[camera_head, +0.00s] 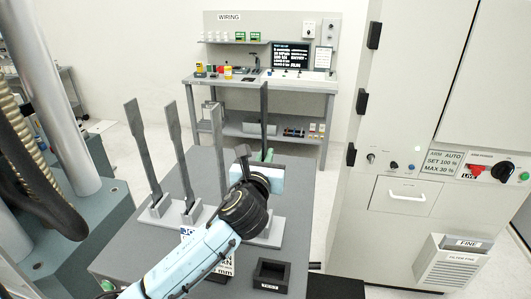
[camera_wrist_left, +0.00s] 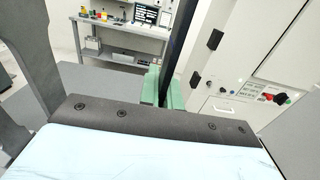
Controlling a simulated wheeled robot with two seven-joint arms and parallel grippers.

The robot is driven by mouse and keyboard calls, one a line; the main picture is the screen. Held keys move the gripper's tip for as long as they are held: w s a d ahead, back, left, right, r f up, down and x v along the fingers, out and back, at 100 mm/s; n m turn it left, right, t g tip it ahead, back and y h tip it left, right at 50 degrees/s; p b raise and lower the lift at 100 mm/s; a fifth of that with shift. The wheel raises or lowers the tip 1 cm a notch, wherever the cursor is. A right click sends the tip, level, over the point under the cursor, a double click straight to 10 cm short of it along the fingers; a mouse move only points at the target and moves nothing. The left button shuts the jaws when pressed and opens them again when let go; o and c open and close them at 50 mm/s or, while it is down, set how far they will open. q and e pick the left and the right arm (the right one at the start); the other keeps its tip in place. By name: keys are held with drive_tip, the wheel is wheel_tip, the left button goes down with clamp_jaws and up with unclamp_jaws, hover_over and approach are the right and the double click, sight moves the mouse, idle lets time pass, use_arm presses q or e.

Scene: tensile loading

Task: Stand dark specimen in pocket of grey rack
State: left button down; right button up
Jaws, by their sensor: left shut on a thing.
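My left gripper (camera_head: 268,156) is shut on the dark specimen (camera_head: 264,112), a thin upright bar whose upper part rises above the jaws. In the left wrist view, the green fingertips (camera_wrist_left: 162,90) close around the dark specimen (camera_wrist_left: 180,45). The grey rack (camera_head: 272,236) stands on the grey table, with its right part showing beside my arm. My gripper and forearm hide the specimen's lower end, so I cannot tell whether it touches a pocket. My right gripper is not in view.
Several lighter grey specimens, including one at the left (camera_head: 142,148), stand upright left of my gripper. A black open box (camera_head: 271,275) sits at the table's front right. A workbench (camera_head: 262,85) stands behind, and a large cabinet (camera_head: 410,150) stands at the right.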

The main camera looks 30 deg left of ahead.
use_arm(q)
drive_tip(key=shift+f+b, duration=1.05)
drive_tip(key=shift+f, duration=1.45)
